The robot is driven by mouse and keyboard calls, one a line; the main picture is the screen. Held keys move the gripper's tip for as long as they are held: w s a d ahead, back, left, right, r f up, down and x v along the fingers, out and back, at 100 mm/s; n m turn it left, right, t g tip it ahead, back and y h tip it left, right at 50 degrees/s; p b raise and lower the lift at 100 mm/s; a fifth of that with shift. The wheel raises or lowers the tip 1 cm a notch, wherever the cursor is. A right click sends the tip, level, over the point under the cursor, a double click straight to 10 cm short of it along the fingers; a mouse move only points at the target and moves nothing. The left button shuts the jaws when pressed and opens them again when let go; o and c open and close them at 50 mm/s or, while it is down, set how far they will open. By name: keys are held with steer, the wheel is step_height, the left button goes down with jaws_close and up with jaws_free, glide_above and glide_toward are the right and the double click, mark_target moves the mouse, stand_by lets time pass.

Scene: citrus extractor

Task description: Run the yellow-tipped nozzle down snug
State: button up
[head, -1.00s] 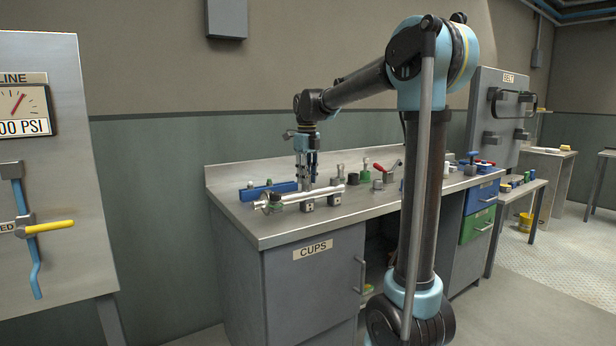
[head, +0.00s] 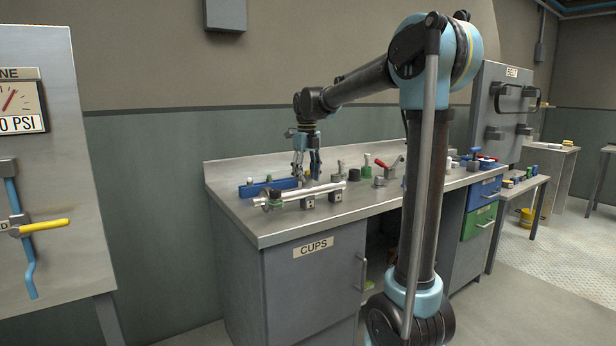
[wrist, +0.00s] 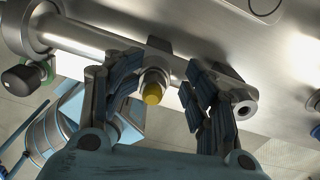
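The yellow-tipped nozzle (wrist: 153,91) shows in the wrist view as a short metal fitting with a yellow end, on a block along a silver pipe (wrist: 90,40). My gripper (wrist: 166,95) is open, its dark ribbed fingers apart to the left and right of the nozzle in the picture. I see no finger touching it, and cannot tell how far it is from the fingertips. In the head view my gripper (head: 307,176) is over the bench by the pipe (head: 318,192). The nozzle is too small to make out there.
The pipe lies on blocks on a steel bench (head: 285,232). A blue rack (head: 267,188) stands behind it at the left. Several small fixtures, including a red-handled clamp (head: 391,168), stand to the right. A gauge panel (head: 60,200) is at the far left.

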steer(key=shift+s+d+r, duration=0.1)
steer(key=shift+s+r, duration=0.2)
steer(key=shift+s, duration=0.05)
steer(key=shift+c, duration=0.7)
steer(key=shift+n, duration=0.8)
steer(key=shift+n, duration=0.9)
steer(key=shift+n, duration=0.8)
